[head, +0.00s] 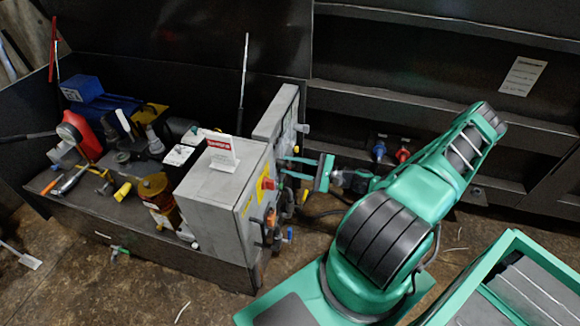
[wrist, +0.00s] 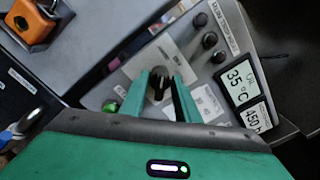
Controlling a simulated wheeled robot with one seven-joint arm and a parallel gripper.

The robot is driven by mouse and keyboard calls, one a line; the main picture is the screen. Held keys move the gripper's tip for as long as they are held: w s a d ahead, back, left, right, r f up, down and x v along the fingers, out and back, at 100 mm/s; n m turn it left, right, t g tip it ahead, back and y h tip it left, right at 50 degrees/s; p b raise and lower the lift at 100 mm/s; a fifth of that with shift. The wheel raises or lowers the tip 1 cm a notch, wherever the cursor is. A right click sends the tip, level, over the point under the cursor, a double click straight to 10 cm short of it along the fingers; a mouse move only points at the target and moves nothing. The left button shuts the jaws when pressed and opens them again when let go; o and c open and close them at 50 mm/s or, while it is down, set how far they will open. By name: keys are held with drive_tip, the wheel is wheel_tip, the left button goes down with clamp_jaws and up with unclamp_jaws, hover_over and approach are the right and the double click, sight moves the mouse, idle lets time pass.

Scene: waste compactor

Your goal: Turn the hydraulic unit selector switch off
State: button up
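The selector switch seems to be the black knob (wrist: 158,84) on the light grey control panel (wrist: 135,78) in the wrist view. My gripper (wrist: 161,74) reaches over this panel, with one green finger on each side of the knob. The fingers stand apart; I cannot tell whether either touches the knob. The knob's exact angle is hard to read. In the head view my gripper (head: 299,168) points left at the face of the rear grey cabinet (head: 275,112), its fingers spread. The knob is not discernible there.
A green button (wrist: 110,107), several black knobs (wrist: 209,40) and a display (wrist: 240,82) reading 35 °C share the panel. A nearer grey box (head: 222,208) with a red-and-yellow switch (head: 266,184) stands close to my gripper. Tools and machine parts crowd the bench at left.

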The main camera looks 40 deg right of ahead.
drive_tip(key=c, duration=0.7)
drive_tip(key=m, duration=0.4)
drive_tip(key=shift+m, duration=0.3)
drive_tip(key=m, duration=0.4)
idle(0.4)
drive_tip(key=o, duration=0.7)
